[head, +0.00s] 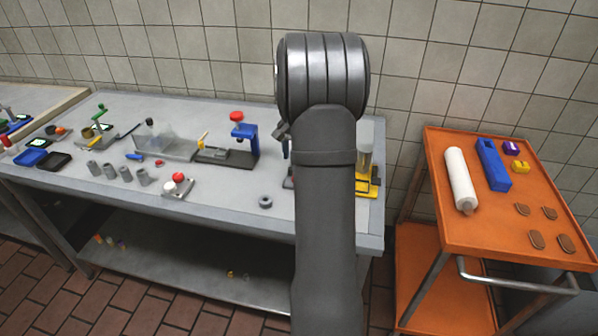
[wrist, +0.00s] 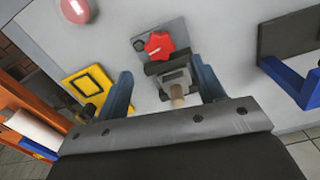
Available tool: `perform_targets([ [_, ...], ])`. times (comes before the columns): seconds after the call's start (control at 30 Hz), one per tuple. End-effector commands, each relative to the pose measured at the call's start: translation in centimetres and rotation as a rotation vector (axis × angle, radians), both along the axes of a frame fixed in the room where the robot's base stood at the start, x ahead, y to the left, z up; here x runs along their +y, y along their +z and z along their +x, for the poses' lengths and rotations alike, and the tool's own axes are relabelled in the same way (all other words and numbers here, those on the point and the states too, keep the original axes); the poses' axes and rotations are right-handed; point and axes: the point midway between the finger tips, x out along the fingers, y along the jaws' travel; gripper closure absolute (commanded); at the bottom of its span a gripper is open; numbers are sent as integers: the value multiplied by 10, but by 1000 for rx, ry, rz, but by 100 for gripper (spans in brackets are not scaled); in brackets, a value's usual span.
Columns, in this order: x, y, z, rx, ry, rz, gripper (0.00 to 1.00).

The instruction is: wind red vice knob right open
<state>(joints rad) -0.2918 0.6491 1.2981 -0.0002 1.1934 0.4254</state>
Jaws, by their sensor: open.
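A short tan peg-like piece (wrist: 177,92) shows at the vice's near side. My gripper (wrist: 162,68) is open, with one blue finger on each side of the vice. The knob shows just beyond the fingertips, between their lines. No finger visibly touches the knob. I cannot tell how far the vice jaws are apart. In the head view my arm hides the gripper and nearly all of the vice.
A blue press (head: 243,137) with its own red top stands left of my arm. A yellow-framed stand (head: 370,186) is close on the right. The orange trolley (head: 455,225) stands right.

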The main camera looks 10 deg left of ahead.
Motion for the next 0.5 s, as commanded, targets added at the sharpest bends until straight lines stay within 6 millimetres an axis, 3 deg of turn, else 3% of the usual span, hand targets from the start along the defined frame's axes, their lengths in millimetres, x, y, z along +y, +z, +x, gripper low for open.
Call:
perform_targets([
  [0.2, 0, -45, -1, 3, 0, -2, 37],
  [0.5, 0, -70, 0, 0, 0, 0, 37],
])
